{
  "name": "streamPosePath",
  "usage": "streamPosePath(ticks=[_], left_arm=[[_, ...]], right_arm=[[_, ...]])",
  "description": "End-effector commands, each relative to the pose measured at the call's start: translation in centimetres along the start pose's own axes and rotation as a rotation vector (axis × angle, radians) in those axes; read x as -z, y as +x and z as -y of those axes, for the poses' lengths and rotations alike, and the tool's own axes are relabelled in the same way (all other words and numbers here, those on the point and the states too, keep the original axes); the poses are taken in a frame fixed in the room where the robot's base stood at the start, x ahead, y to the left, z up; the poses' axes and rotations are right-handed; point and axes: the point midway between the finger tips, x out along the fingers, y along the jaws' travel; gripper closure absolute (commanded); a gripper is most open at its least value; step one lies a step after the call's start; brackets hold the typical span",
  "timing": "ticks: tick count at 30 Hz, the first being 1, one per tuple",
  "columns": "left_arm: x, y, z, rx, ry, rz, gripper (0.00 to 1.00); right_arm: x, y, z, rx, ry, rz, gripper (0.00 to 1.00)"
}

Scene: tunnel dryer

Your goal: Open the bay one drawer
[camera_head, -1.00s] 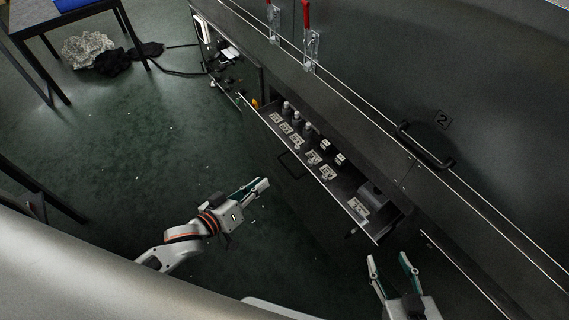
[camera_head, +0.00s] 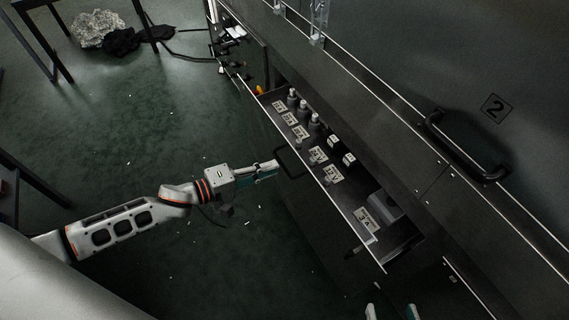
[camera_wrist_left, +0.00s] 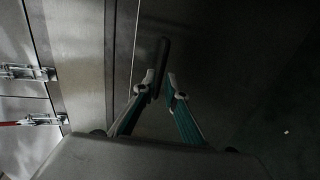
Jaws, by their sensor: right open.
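A dark drawer (camera_head: 349,216) stands pulled out of the bench front in the head view, with its inside showing. No bay number shows on it. Its black bar handle (camera_head: 289,164) is on the front face. My left gripper (camera_head: 277,168) is at this handle, its fingers pointing right. In the left wrist view the dark handle bar (camera_wrist_left: 162,55) runs to the fingertips (camera_wrist_left: 161,78), which stand a little apart at either side of it; firm contact cannot be made out. My right gripper (camera_head: 391,311) shows only its two parted fingertips at the bottom edge, empty.
The drawer holds several small bottles (camera_head: 303,109), labelled cards (camera_head: 318,155) and a grey block (camera_head: 385,207). A panel marked 2 (camera_head: 495,108) with a large handle (camera_head: 462,150) is at right. Open green floor (camera_head: 150,130) lies left; a crumpled silver heap (camera_head: 97,28) is far left.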

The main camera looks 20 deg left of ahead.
Motion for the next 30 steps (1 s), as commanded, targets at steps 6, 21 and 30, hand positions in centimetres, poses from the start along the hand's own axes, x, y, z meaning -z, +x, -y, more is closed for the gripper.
streamPosePath(ticks=[6,21,30], left_arm=[[-0.2,3.1,0.6,0.005,-0.004,0.002,0.88],[-0.1,4.9,0.2,0.002,-0.001,0.0,0.88],[-0.1,4.9,0.2,0.002,-0.001,0.0,1.0]], right_arm=[[0.2,0.2,0.5,0.008,0.03,-0.013,0.54],[1.1,0.3,0.6,0.011,0.043,-0.034,0.54],[1.1,0.3,0.6,0.011,0.043,-0.034,0.54]])
